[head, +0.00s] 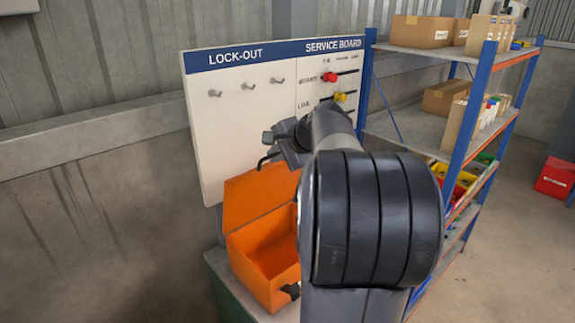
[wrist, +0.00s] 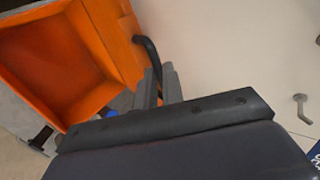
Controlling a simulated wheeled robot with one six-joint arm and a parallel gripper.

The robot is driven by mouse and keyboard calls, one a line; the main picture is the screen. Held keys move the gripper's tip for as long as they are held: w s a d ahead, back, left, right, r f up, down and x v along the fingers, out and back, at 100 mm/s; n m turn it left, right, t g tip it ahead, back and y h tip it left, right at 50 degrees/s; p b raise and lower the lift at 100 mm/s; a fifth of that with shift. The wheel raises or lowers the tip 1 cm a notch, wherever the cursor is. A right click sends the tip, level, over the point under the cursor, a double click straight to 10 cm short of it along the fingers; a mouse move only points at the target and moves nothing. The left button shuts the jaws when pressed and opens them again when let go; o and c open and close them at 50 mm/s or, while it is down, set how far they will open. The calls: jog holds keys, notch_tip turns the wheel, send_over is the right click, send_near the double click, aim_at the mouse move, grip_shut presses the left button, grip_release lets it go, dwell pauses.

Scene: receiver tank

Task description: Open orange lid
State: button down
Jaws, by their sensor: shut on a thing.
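The orange box (head: 265,262) stands open, and I see into its empty-looking inside. Its orange lid (head: 258,195) is raised upright at the back, in front of the white board. My gripper (head: 280,145) is at the lid's top edge, shut on the black lid handle (head: 266,160). In the wrist view the handle (wrist: 148,50) curves from the lid (wrist: 115,35) to my grey fingers (wrist: 159,88), and the open box (wrist: 45,65) lies at upper left. My arm hides the right side of the box and part of the lid.
The white lock-out and service board (head: 225,125) is close behind the lid, with bare hooks (head: 247,85) and red (head: 330,77) and yellow (head: 340,97) knobs. A blue-framed shelf (head: 465,140) with cartons and bins stands at right.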

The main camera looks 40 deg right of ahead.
jog(key=w+r+g, duration=0.1)
jog(key=w+g, duration=0.2)
jog(key=w, duration=0.5)
jog(key=shift+a+r+g, duration=0.3)
jog(key=shift+a+r, duration=0.05)
jog(key=shift+r, duration=0.05)
jog(key=shift+w, duration=0.1)
jog(key=c, duration=1.5)
grip_release()
jog(key=shift+c, duration=0.2)
jog(key=v, duration=1)
jog(key=shift+s+r, duration=0.3)
jog(key=shift+s, duration=0.05)
jog(key=shift+a, duration=0.1)
jog(key=shift+c, duration=0.2)
